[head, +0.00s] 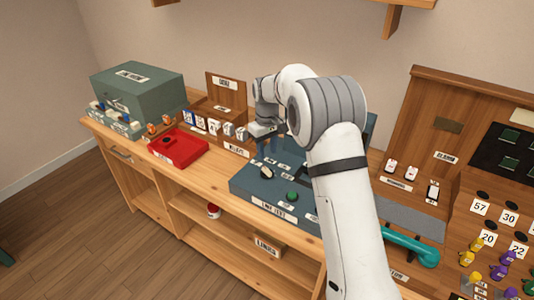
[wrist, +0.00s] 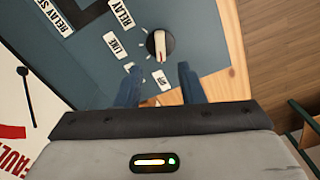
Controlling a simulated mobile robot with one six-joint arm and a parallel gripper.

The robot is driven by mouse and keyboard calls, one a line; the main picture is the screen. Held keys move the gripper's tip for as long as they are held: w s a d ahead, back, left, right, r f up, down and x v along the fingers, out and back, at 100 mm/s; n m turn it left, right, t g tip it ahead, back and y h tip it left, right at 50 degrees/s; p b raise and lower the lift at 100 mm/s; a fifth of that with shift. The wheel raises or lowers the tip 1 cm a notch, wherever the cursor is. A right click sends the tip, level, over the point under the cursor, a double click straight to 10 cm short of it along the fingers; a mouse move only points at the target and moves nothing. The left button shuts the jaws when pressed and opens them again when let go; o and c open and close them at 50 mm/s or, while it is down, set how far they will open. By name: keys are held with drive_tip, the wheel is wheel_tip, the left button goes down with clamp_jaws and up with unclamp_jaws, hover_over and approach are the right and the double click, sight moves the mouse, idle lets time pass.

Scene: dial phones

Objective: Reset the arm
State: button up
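My white arm (head: 345,200) reaches over the bench in the head view and bends down on its far side. My gripper (head: 269,143) hangs above the back of the blue-grey panel box (head: 245,185). In the wrist view my gripper (wrist: 158,74) shows two blue fingers with a clear gap between them and nothing held. A dark rotary knob with a white pointer (wrist: 160,46) sits on the panel just beyond the fingertips. It also shows in the head view (head: 267,172). I cannot tell whether the fingers touch the panel.
A red tray (head: 178,148) and a green-grey box (head: 138,88) stand on the left of the wooden bench. A green button (head: 292,196) is on the panel's front. A teal handset (head: 411,246) and a tall wooden board (head: 430,125) are at the right, partly beside my arm.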

drive_tip(key=s+d+r+m+t, duration=0.1)
drive_tip(key=s+d+r+m, duration=0.1)
drive_tip(key=s+d+r, duration=0.5)
drive_tip(key=s+d+r+m, duration=0.1)
drive_tip(key=s+d+r, duration=0.3)
drive_tip(key=s, duration=0.5)
drive_tip(key=s+d+m+t, duration=0.1)
drive_tip(key=s+d+m, duration=0.1)
drive_tip(key=s, duration=0.8)
drive_tip(key=s+d+m+t, duration=0.1)
drive_tip(key=s+d+m, duration=0.1)
drive_tip(key=s, duration=0.9)
drive_tip(key=shift+s+d+f, duration=0.2)
drive_tip(key=shift+s+d, duration=0.05)
drive_tip(key=shift+d, duration=0.1)
